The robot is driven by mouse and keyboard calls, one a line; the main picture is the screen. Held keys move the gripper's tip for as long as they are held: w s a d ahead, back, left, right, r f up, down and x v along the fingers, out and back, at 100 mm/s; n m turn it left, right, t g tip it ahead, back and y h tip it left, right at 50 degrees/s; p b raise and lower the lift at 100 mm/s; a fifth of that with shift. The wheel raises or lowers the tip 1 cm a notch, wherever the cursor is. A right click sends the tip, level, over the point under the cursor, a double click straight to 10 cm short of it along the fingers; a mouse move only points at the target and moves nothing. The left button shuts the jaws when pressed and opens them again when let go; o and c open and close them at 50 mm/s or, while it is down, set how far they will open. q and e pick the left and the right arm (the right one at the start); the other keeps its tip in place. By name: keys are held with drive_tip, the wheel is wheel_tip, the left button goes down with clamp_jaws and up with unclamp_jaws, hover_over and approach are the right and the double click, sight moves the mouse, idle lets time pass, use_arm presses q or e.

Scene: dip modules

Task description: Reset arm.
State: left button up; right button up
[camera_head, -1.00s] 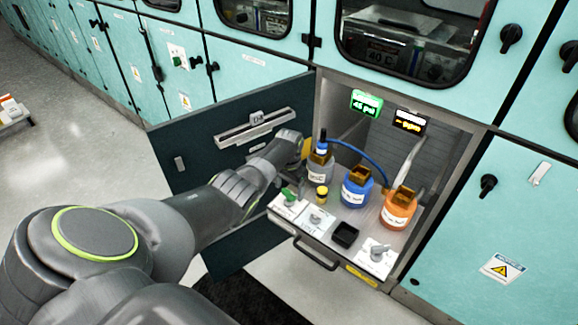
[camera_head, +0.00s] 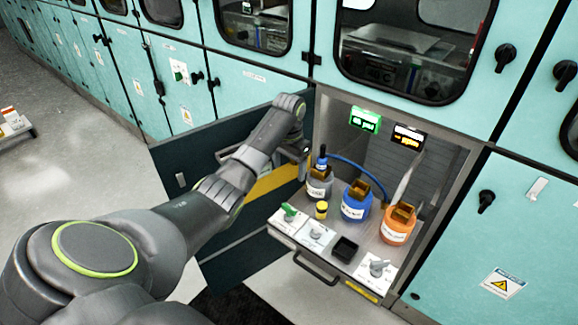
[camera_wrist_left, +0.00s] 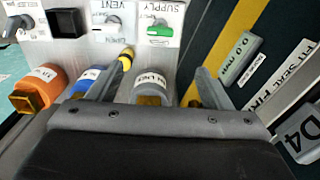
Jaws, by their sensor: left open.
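My left arm reaches in from the left in the head view. My left gripper (camera_head: 300,158) is near the grey bottle at the left end of the pulled-out shelf; the arm hides part of it. In the left wrist view my left gripper (camera_wrist_left: 155,88) has its two fingers apart. The grey bottle (camera_wrist_left: 150,82) shows between them, and I cannot tell whether they touch it. My right gripper is not in view.
A blue bottle (camera_head: 355,203) and an orange bottle (camera_head: 397,226) stand on the shelf, with a small yellow-capped vial (camera_head: 321,211), a black square cup (camera_head: 344,249) and a green-handled valve (camera_head: 289,212). The open dark door (camera_head: 180,160) is left. Teal cabinets surround it.

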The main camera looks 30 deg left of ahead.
use_arm(q)
drive_tip(key=shift+r, duration=0.1)
idle(0.4)
drive_tip(key=s+f, duration=0.6)
drive_tip(key=f, duration=0.5)
drive_tip(key=s+f+n+y, duration=0.1)
drive_tip(key=s+f, duration=0.5)
drive_tip(key=f, duration=0.5)
drive_tip(key=s+f, duration=0.6)
drive_tip(key=f, duration=0.5)
drive_tip(key=s+d+f, duration=0.2)
drive_tip(key=s+f, duration=0.3)
drive_tip(key=s, duration=0.7)
drive_tip(key=s+d+f, duration=0.3)
drive_tip(key=s+f, duration=0.2)
drive_tip(key=s, duration=0.7)
drive_tip(key=s+d+f+t, duration=0.1)
drive_tip(key=s+f, duration=0.4)
drive_tip(key=s, duration=0.6)
drive_tip(key=shift+s+d+n, duration=0.3)
drive_tip(key=shift+s+d, duration=0.1)
drive_tip(key=shift+d, duration=0.35)
